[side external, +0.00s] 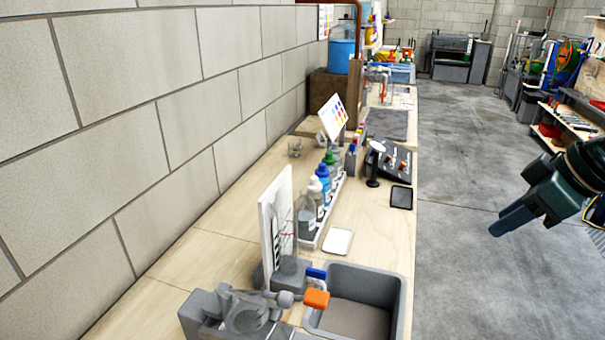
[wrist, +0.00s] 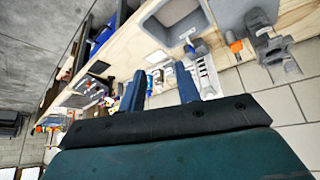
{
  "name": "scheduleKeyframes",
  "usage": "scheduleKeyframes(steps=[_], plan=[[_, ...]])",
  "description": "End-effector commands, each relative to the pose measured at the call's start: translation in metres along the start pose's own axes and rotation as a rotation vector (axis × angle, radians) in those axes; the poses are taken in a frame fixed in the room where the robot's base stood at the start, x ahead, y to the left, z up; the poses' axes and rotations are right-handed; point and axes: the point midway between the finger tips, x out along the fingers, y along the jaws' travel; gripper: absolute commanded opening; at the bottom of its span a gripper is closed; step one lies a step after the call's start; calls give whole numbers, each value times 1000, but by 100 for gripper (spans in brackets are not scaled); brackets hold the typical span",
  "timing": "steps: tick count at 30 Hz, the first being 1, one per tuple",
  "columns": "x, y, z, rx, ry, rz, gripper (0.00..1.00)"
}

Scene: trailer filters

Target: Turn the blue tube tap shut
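The tube itself is too small to make out. My gripper (side external: 512,222) hangs over the floor to the right of the bench, well apart from the taps. In the wrist view its two blue fingers (wrist: 160,70) stand apart with nothing between them.
The grey sink (side external: 398,310) is set into the wooden bench (side external: 190,255). A grey clamp-like fixture (side external: 232,318) stands left of it. A white upright board (side external: 276,215) and several bottles (side external: 323,185) stand behind. The floor (side external: 465,160) right of the bench is open.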

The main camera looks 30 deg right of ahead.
Motion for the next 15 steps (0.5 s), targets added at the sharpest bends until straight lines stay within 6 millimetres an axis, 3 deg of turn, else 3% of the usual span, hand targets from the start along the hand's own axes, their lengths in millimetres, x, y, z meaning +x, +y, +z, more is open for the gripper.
scheduleKeyframes(steps=[15], plan=[[100, -20, -67, -237, 87, -166, 33]])
